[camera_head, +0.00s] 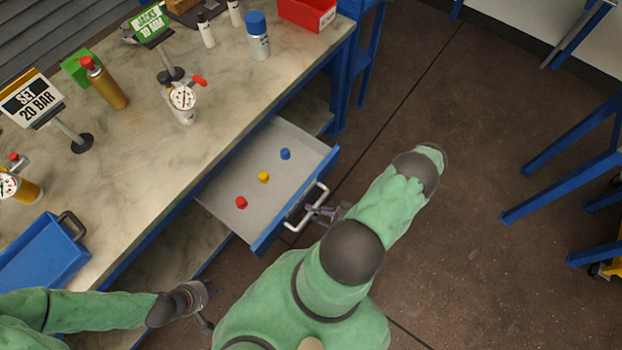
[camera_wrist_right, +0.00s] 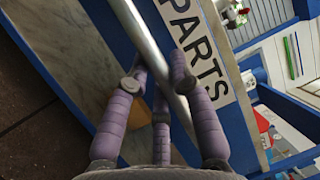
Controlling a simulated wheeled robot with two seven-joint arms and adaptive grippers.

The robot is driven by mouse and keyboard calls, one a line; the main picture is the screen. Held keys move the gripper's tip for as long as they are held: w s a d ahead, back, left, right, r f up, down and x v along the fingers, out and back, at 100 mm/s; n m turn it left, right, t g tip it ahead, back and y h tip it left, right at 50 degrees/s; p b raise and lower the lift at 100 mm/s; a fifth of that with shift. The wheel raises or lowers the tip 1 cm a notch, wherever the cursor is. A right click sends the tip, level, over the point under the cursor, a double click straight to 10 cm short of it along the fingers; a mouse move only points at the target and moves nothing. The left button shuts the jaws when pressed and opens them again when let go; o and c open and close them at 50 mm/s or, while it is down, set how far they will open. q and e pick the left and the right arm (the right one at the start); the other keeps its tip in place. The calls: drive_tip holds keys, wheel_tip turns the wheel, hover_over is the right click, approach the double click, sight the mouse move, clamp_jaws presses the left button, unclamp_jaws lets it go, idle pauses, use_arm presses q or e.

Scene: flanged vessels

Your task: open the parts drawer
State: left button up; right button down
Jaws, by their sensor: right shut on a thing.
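The parts drawer (camera_head: 222,200) stands pulled out from under the workbench in the head view. A red, a yellow and a blue small piece lie in it. Its blue front has a pale bar handle (camera_head: 308,207). In the right wrist view the handle (camera_wrist_right: 140,38) runs between purple fingers, beside a "PARTS" label (camera_wrist_right: 200,50). My right gripper (camera_head: 322,212) is shut on the handle; my arm hides part of it in the head view. My left gripper (camera_head: 205,305) is low at the left, in front of the bench and away from the drawer; its fingers are hard to make out.
The workbench (camera_head: 135,175) carries gauges, signs, bottles, a red bin (camera_head: 307,12) and a blue tray (camera_head: 45,258). Blue stand legs (camera_head: 560,140) are at the right. The brown floor between the drawer and these legs is clear apart from my right arm.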

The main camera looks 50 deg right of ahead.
drive_tip(key=c, duration=1)
unclamp_jaws()
drive_tip(key=shift+c, duration=0.2)
drive_tip(key=v, duration=1.2)
drive_tip(key=shift+d+f, duration=0.1)
